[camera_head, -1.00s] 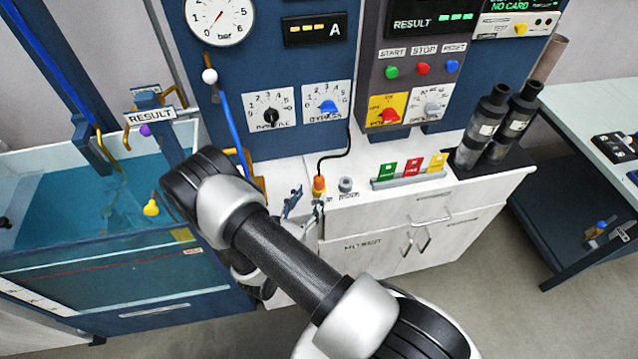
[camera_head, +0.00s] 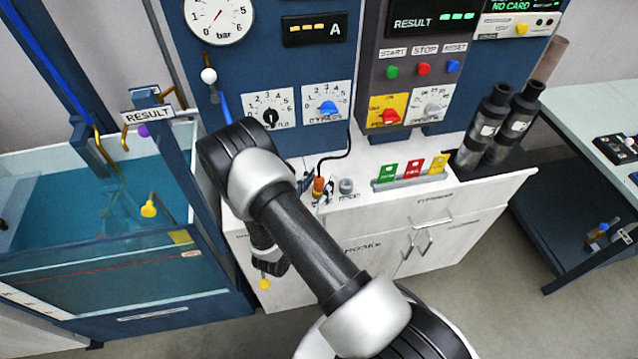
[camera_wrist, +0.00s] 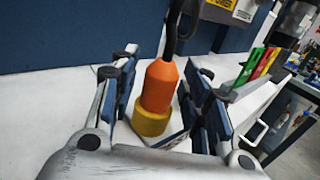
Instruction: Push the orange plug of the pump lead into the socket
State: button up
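The orange plug (camera_head: 319,184) stands upright on the white counter, with a black lead rising from its top. In the wrist view the orange plug (camera_wrist: 160,88) has a yellow collar (camera_wrist: 151,120) at its foot; I cannot tell whether that belongs to the plug or its seat. A grey round fitting, which looks like the socket (camera_head: 346,186), sits just right of it. My gripper (camera_wrist: 168,85) has one blue-padded finger on each side of the plug. The fingers look apart from it. In the head view my arm hides much of the gripper.
A holder with green, red and yellow cards (camera_head: 411,172) stands to the right on the counter. Two black cylinders (camera_head: 497,125) are further right. The blue panel (camera_head: 290,90) rises behind. A water tank (camera_head: 80,215) is at left.

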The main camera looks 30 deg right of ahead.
jog(key=c, duration=0.9)
